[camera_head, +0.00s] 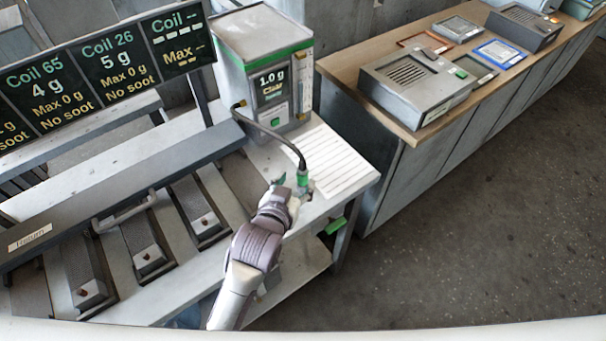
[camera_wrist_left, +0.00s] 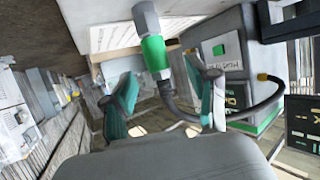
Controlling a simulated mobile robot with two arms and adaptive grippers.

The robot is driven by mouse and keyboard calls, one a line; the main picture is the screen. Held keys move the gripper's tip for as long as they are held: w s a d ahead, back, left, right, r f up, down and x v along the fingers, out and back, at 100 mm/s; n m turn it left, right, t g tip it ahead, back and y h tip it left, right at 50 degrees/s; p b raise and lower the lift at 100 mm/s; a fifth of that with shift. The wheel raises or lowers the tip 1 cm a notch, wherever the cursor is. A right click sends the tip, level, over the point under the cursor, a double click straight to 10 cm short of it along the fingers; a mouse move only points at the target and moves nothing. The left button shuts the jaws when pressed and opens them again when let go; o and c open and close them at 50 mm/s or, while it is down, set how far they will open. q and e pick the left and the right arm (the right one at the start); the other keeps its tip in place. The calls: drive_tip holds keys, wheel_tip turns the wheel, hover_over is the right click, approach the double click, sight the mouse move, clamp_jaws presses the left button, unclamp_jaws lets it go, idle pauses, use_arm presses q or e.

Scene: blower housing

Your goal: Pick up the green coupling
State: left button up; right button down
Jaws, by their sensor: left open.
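The green coupling (camera_head: 303,179) sits at the end of a black hose (camera_head: 285,136), near the front right edge of the light bench. In the left wrist view the green coupling (camera_wrist_left: 155,54) has a grey metal fitting at one end and the hose at the other. My left gripper (camera_head: 291,190) is right at the coupling in the head view. In the left wrist view my left gripper (camera_wrist_left: 165,77) is open, with one teal-padded finger on each side of the coupling's line. I cannot tell whether a finger touches it. My right gripper is not in view.
A grey-green unit (camera_head: 265,65) reading 1.0 g stands behind the coupling, joined to the hose. A lined white sheet (camera_head: 328,158) lies on the bench. A wooden-topped counter (camera_head: 400,125) with devices stands at right. A long dark bar (camera_head: 120,195) crosses the bench at left.

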sight(300, 177)
use_arm(q)
drive_tip(key=shift+w+d+p, duration=0.2)
drive_tip(key=shift+w+p, duration=0.1)
drive_tip(key=shift+w, duration=0.2)
drive_tip(key=p+x, duration=0.1)
drive_tip(key=x, duration=0.2)
drive_tip(key=shift+w+d+f, duration=0.1)
drive_tip(key=shift+w+f, duration=0.05)
drive_tip(key=shift+w, duration=0.05)
drive_tip(key=shift+w+d+f, duration=0.15)
drive_tip(key=shift+w+f, duration=0.1)
drive_tip(key=shift+w, duration=0.05)
drive_tip(key=shift+s, duration=0.1)
drive_tip(key=shift+c, duration=0.2)
drive_tip(key=shift+r, duration=0.1)
drive_tip(key=shift+c, duration=1.3)
drive_tip(key=c, duration=0.8)
clamp_jaws()
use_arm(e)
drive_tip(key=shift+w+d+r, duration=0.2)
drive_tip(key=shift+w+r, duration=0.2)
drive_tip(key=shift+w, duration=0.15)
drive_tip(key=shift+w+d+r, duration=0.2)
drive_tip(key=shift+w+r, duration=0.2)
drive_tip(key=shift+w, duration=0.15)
